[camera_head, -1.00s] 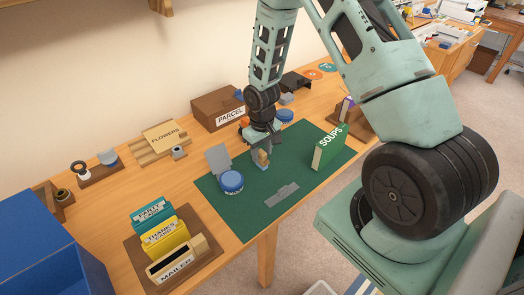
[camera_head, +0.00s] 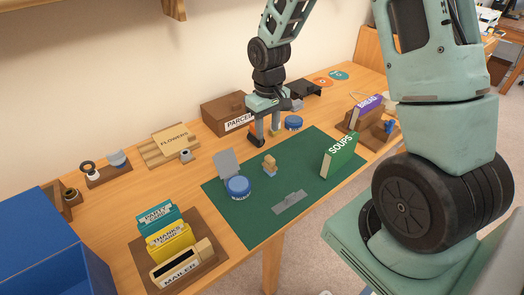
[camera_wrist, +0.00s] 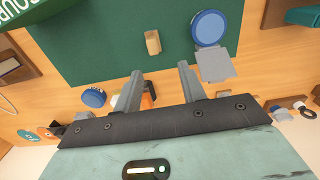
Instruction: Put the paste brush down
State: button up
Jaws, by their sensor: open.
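The paste brush appears to be the small tan wooden piece (camera_head: 269,164) standing on the green mat (camera_head: 240,218), right of a round blue pot (camera_head: 238,188). In the wrist view the tan piece (camera_wrist: 153,43) lies beyond the fingertips, with clear mat around it. My gripper (camera_head: 268,137) is above the back edge of the mat, behind the tan piece and apart from it. In the wrist view my gripper (camera_wrist: 160,72) has its fingers spread with nothing held between them. The bristles cannot be made out.
A grey flat piece (camera_head: 226,163) stands by the blue pot. A green SOUPS book (camera_head: 340,156) stands at the mat's right, and a grey flat tool (camera_head: 289,202) lies in front. A PARCEL box (camera_head: 226,112) and another blue pot (camera_head: 293,123) are near my gripper.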

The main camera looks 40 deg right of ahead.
jog(key=s+a+r+n, duration=0.1)
jog(key=s+a+r, duration=0.15)
jog(key=a, duration=0.25)
jog(key=s+a+r+n, duration=0.1)
jog(key=s+a+r, duration=0.15)
jog(key=a, duration=0.35)
jog(key=s+a+r+n, duration=0.2)
jog(key=s+a, duration=0.4)
jog(key=s, duration=0.3)
jog(key=s+a+r+n, duration=0.3)
jog(key=s+a, duration=0.3)
jog(key=s, duration=0.4)
jog(key=shift+r+y, duration=0.3)
jog(key=shift+r, duration=0.3)
jog(key=shift+w, duration=0.1)
